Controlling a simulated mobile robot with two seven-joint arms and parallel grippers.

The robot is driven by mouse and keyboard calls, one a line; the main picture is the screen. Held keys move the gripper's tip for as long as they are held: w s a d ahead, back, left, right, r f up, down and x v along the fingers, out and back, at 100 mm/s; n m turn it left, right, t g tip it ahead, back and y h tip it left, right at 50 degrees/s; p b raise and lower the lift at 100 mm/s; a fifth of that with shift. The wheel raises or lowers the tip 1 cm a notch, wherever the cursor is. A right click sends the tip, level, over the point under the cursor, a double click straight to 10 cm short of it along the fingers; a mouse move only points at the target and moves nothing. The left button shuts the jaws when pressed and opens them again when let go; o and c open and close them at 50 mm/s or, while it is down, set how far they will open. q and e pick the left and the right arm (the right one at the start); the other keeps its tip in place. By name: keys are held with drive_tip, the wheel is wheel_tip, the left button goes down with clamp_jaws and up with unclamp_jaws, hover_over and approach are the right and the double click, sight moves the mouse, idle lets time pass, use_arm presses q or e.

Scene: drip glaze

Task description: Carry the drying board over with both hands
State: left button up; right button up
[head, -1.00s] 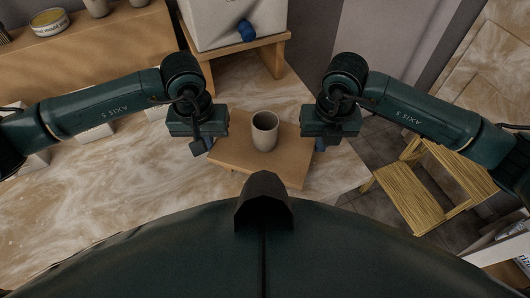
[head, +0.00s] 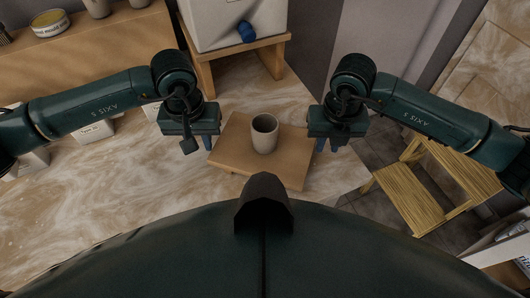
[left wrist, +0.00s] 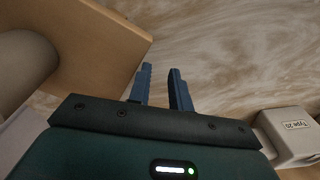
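The drying board (head: 230,158) is a flat tan board lying on the marbled worktop, with a grey-beige cup (head: 264,133) upright on it. My left gripper (head: 198,143) is at the board's left side. In the left wrist view its two blue fingers (left wrist: 160,88) stand apart with nothing between them, and the board (left wrist: 95,40) lies beside them to the left, with the cup (left wrist: 22,70) partly cut off. My right gripper (head: 329,145) is at the board's right side; its fingers are small and dark beneath the gripper body, so their gap is unclear.
A white container with a blue tap (head: 246,32) stands on a wooden stand (head: 238,50) behind the board. White labelled boxes (head: 95,130) are at the left, partly behind my left arm. A wooden step stool (head: 415,195) stands on the floor at the right.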

use_arm(q)
wheel_tip(320, 180, up, 11)
drive_tip(key=shift+s, duration=0.4)
use_arm(e)
wheel_tip(320, 180, up, 12)
drive_tip(key=shift+s, duration=0.4)
use_arm(q)
drive_tip(key=shift+r, duration=0.1)
